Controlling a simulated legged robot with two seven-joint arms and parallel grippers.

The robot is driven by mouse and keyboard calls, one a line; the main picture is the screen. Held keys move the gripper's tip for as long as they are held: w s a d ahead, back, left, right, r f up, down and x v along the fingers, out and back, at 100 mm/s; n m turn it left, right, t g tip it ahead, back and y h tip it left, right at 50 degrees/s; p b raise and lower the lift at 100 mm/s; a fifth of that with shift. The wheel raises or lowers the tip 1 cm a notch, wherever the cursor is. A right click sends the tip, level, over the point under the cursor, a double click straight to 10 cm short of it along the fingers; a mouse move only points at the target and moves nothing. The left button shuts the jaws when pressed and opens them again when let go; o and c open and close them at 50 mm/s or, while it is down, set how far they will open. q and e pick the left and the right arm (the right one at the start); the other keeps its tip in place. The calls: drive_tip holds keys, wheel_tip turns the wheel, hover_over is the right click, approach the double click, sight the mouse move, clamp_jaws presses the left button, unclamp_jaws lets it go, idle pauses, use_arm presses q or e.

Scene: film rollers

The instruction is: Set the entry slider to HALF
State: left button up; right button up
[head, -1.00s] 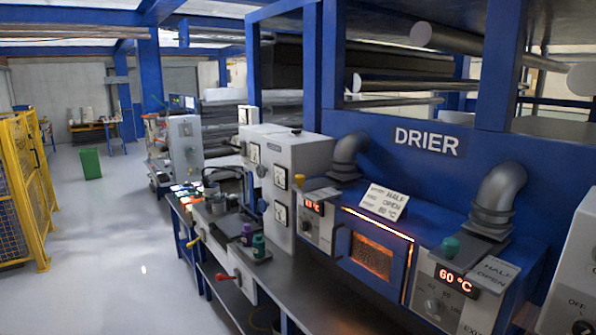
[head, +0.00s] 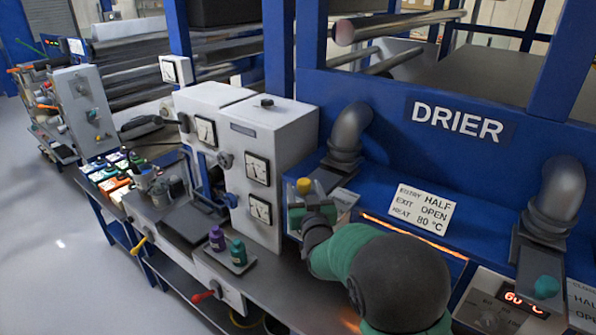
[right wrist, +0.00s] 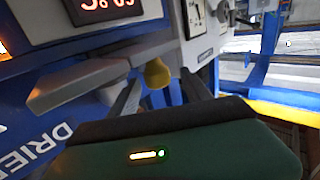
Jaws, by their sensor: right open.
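The entry slider's yellow knob (head: 304,186) shows at the left end of the blue drier, just beyond my right gripper (head: 308,204). In the right wrist view the yellow knob (right wrist: 157,74) stands between my two dark open fingers, with gaps to both sides. The right gripper is open and holds nothing. The slider's track and its position marks are hidden by the gripper and arm. A white card (head: 423,214) on the drier reads ENTRY HALF, EXIT OPEN, HEAT 80 °C. My left gripper is not in view.
A teal knob (head: 546,287) stands at the drier's right end above a red 60 °C display (head: 523,301). A bent grey pipe (head: 348,136) rises behind the yellow knob. A grey gauge cabinet (head: 258,150) stands close to the left. Purple and green bottles stand on the bench.

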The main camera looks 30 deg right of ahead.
sight(303, 179)
drive_tip(key=w, duration=0.1)
drive_tip(key=w+d+p, duration=0.1)
drive_tip(key=w+d+r, duration=0.1)
drive_tip(key=shift+w+d, duration=0.25)
drive_tip(key=shift+w, duration=0.05)
drive_tip(key=shift+w+d+f+p, duration=0.15)
drive_tip(key=shift+w+f+p, duration=0.15)
drive_tip(key=shift+w, duration=0.45)
drive_tip(key=shift+w+a+f, duration=0.15)
drive_tip(key=shift+w+a, duration=0.05)
drive_tip(key=shift+w, duration=0.1)
drive_tip(key=shift+s+r, duration=0.25)
drive_tip(key=shift+s, duration=0.1)
drive_tip(key=c, duration=0.6)
drive_tip(key=shift+d+f, duration=0.1)
clamp_jaws()
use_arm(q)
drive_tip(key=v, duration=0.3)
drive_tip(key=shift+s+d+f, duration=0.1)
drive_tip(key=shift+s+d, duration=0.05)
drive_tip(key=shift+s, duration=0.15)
